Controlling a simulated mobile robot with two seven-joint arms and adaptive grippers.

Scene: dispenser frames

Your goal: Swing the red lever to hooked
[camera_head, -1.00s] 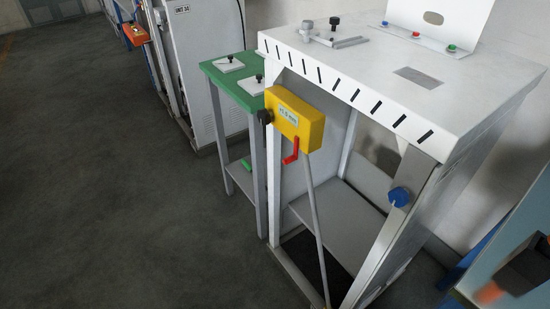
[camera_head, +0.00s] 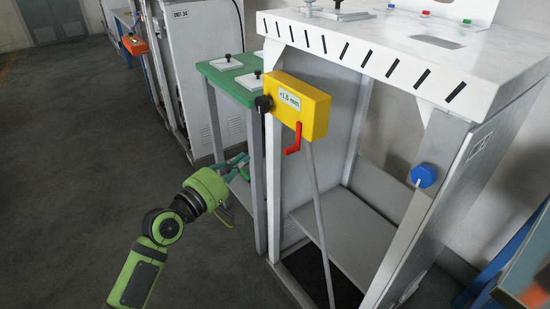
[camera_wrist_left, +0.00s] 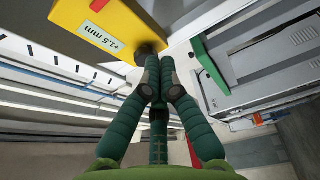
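The red lever (camera_head: 296,141) hangs from the front of the yellow box (camera_head: 310,118), its lower end bent to the left. The box is mounted at the left front post of the white frame, with a black knob (camera_head: 263,104) on its left side. My left gripper (camera_head: 246,163) is left of and below the box, apart from the lever. In the left wrist view its green fingers (camera_wrist_left: 160,75) converge in front of the yellow box (camera_wrist_left: 100,30) and knob (camera_wrist_left: 150,47), with nothing visible between them; how far they are closed is unclear. My right gripper is out of view.
A green-topped table (camera_head: 232,82) stands behind my left gripper, close to the white frame (camera_head: 440,150). A thin grey rod (camera_head: 319,220) slants down below the box. A blue knob (camera_head: 424,175) sits on the right post. Floor at left (camera_head: 70,160) is clear.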

